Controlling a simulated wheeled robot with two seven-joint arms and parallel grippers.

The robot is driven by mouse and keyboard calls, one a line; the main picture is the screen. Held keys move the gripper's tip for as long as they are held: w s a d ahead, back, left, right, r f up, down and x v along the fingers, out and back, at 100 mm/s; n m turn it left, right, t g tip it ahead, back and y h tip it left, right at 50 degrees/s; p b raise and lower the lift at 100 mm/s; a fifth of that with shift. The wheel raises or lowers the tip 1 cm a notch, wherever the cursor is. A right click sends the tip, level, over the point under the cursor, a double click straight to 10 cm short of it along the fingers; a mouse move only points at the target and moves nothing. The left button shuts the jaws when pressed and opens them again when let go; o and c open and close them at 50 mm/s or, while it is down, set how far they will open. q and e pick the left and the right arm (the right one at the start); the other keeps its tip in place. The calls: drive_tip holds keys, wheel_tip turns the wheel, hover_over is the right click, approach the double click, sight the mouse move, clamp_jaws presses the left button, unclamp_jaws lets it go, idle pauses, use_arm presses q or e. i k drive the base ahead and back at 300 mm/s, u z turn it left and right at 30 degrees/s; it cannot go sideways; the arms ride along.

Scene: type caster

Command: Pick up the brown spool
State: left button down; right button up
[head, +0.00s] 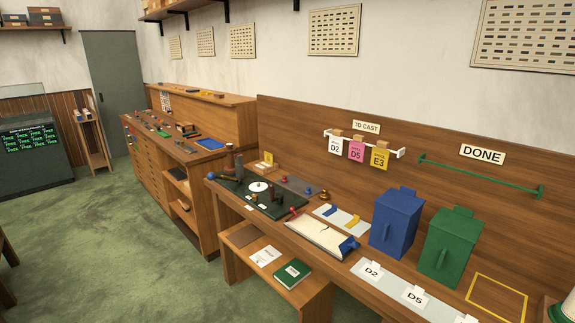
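I cannot single out the brown spool with certainty. Several small brown things are on the near bench (375,268). An upright brown piece (229,158) stands at the back left of the dark green mat (236,190). A small brown rounded thing (323,194) lies right of the mat. Small dark pieces (273,192) stand on the mat near a white disc (258,187). All are too small to tell their exact shape. Neither of my grippers is in view.
A blue box (396,222) and a green box (449,247) stand on the bench's right half. A pale tray (318,234) lies in the middle. A lower shelf holds a green book (292,273). Green floor (120,230) is open at left.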

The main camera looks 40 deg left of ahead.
sight(230, 169)
drive_tip(key=u, duration=2.15)
drive_tip(key=i, duration=1.1)
drive_tip(key=u, duration=0.4)
drive_tip(key=i, duration=1.1)
drive_tip(key=z, duration=1.1)
drive_tip(key=i, duration=0.85)
drive_tip(key=z, duration=0.9)
